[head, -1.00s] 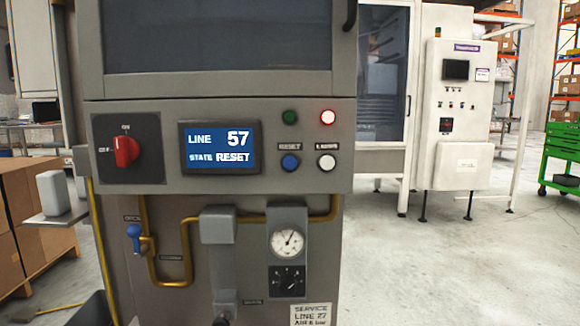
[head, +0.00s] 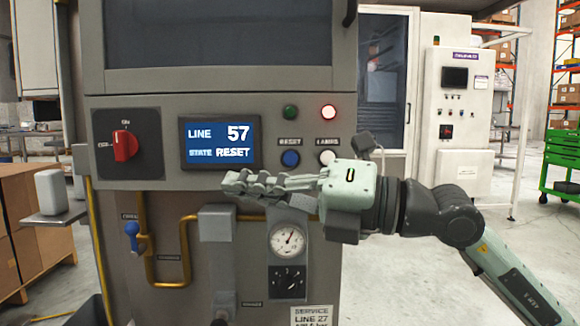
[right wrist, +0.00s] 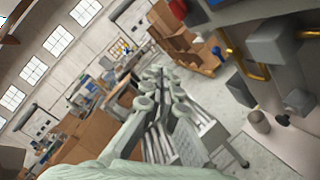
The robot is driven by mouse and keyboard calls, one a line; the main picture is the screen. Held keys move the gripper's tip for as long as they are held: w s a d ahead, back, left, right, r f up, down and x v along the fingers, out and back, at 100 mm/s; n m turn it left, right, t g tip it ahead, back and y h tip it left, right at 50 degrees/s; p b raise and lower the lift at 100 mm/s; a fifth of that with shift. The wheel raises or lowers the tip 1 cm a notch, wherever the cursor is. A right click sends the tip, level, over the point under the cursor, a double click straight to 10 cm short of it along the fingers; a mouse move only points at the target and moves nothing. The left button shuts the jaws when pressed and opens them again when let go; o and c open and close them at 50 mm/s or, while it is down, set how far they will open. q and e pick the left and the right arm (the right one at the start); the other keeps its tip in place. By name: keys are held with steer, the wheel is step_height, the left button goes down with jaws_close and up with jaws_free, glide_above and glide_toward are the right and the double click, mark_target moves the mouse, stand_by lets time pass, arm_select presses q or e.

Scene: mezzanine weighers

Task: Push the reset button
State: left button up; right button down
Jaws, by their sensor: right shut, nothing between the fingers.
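The blue reset button (head: 290,160) sits on the grey machine panel, under a small label reading RESET, in the head view. A white button (head: 327,158) labelled LAMPS is to its right. The display (head: 220,146) reads LINE 57, STATE RESET. My right gripper (head: 232,182) is shut and empty. It points left across the panel front, below the reset button, its fingers left of and lower than the button. In the right wrist view the closed fingers (right wrist: 155,75) point away toward the room, and the button does not show there. My left gripper is not in view.
A red rotary switch (head: 125,146) is at the panel's left. A green lamp (head: 291,112) and a lit red-rimmed lamp (head: 328,112) are above the buttons. A gauge (head: 287,240) and yellow pipe (head: 170,283) lie below. Cardboard boxes (head: 35,225) stand left.

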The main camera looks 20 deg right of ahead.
mark_target(296, 161)
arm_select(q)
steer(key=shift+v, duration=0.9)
arm_select(e)
steer(key=w+d+m+t+h, duration=0.1)
steer(key=w+d+t+h, duration=0.1)
steer(key=d+h, duration=0.5)
steer(key=shift+w+d+r+m+t, duration=0.25)
steer(key=shift+w+d+m+t, duration=0.25)
steer(key=shift+t, duration=0.4)
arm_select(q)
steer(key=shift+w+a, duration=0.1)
arm_select(e)
steer(key=shift+s, duration=0.1)
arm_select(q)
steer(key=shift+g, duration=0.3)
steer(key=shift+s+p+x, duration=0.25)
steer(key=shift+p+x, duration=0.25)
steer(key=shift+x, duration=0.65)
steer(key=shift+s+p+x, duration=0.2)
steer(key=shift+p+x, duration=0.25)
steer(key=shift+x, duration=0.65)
arm_select(e)
steer(key=shift+w+d, duration=0.4)
steer(key=shift+w, duration=1)
steer(key=shift+w+d, duration=0.4)
steer(key=shift+w, duration=1.05)
steer(key=shift+w+d, duration=0.4)
steer(key=shift+w, duration=1)
